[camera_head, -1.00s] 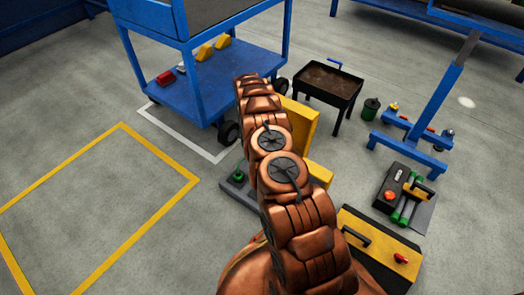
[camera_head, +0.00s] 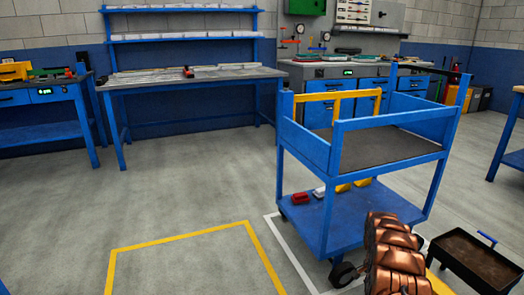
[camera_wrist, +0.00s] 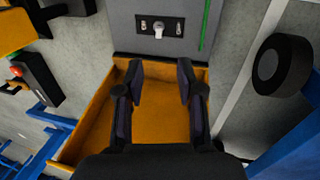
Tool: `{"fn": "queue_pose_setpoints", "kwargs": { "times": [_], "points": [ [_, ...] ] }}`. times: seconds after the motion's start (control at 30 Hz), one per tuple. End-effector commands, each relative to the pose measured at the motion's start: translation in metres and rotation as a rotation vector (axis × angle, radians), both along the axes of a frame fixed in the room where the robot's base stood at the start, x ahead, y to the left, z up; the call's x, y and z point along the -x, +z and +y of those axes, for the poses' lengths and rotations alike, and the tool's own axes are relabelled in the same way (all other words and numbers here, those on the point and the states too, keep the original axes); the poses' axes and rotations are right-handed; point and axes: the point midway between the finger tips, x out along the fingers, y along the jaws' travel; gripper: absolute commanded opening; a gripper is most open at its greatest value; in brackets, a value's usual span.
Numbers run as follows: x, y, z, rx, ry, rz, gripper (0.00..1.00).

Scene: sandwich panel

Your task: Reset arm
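My gripper (camera_wrist: 160,85) shows in the wrist view with its two dark fingers spread apart and nothing between them, so it is open. Behind the fingers is an orange-yellow open box or tray (camera_wrist: 100,135); I cannot tell how far away it is. A grey panel (camera_wrist: 130,20) with a small latch plate adjoins it at the top. In the head view only part of my copper-coloured arm shows at the lower right; the gripper is out of that view.
A blue cart (camera_head: 330,215) stands right of centre, close to my arm. A dark tray stand (camera_head: 475,262) is at the lower right. Blue workbenches (camera_head: 190,80) line the back wall. Floor at left centre is clear, with a yellow-outlined area (camera_head: 180,238).

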Motion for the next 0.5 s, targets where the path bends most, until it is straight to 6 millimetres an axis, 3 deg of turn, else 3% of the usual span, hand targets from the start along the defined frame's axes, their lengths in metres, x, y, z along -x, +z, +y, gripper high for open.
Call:
{"fn": "queue_pose_setpoints", "kwargs": {
  "times": [0.03,0.1,0.5],
  "points": [
    [-0.001,0.023,0.006,-0.009,0.017,-0.003,0.38],
    [-0.002,0.044,0.014,-0.018,0.041,-0.009,0.38],
    [0.007,0.155,0.059,-0.078,0.176,-0.018,0.38]
  ]
}}
